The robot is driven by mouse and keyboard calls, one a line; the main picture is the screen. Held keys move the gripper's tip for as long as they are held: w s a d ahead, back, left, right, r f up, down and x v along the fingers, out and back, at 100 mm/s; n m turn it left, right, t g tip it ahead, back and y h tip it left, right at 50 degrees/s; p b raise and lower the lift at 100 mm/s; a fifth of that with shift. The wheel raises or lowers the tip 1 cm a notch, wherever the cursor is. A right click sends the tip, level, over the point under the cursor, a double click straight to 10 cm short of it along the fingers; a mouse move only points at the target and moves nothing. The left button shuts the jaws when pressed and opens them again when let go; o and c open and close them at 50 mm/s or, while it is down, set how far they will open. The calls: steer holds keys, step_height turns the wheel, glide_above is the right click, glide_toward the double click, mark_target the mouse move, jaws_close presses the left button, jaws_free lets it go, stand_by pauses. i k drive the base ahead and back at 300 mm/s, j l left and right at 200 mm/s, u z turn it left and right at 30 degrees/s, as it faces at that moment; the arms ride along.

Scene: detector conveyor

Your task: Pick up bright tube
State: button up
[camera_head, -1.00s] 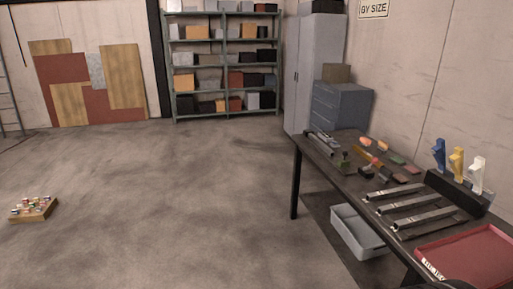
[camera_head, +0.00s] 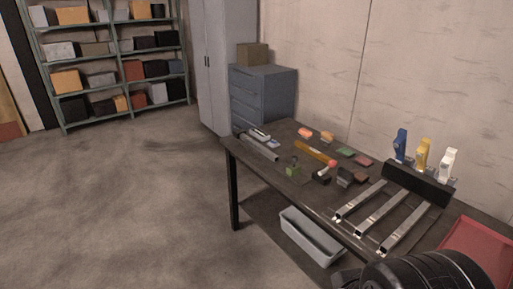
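Three long silvery tubes or bars lie side by side on the dark workbench (camera_head: 290,190), slanting from lower left to upper right. They are the left one (camera_head: 362,200), the middle one (camera_head: 382,213) and the right one (camera_head: 404,231). All three look much alike, and I cannot tell which is the bright tube. Another grey, long object (camera_head: 258,146) lies at the bench's far left end. A black ribbed part of my arm fills the bottom right corner and covers the near part of the bench. My gripper's fingers do not show.
A black block (camera_head: 416,184) holds blue, yellow and white upright items behind the tubes. A red tray (camera_head: 478,250) is at the right. A hammer (camera_head: 315,153) and small blocks lie farther back. A grey bin (camera_head: 310,238) stands below the bench. Open floor lies left.

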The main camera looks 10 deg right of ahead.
mark_target(274, 157)
steer(key=z, duration=0.45)
steer(key=i+j+z, duration=0.35)
steer(key=i+j, duration=0.25)
steer(key=i+j+z, duration=0.2)
steer(key=j, duration=0.25)
steer(key=i+j+z, duration=0.2)
steer(key=i+j, duration=0.15)
steer(key=i+j+z, duration=0.15)
steer(key=j, duration=0.35)
steer(key=i+j, duration=0.2)
steer(key=j, duration=0.2)
steer(key=i+j, duration=0.2)
steer(key=j, duration=0.2)
steer(key=i+j, duration=0.15)
steer(key=j, duration=0.2)
steer(key=i+j, duration=0.2)
steer(key=j, duration=0.2)
steer(key=i+j, duration=0.2)
steer(key=j, duration=0.2)
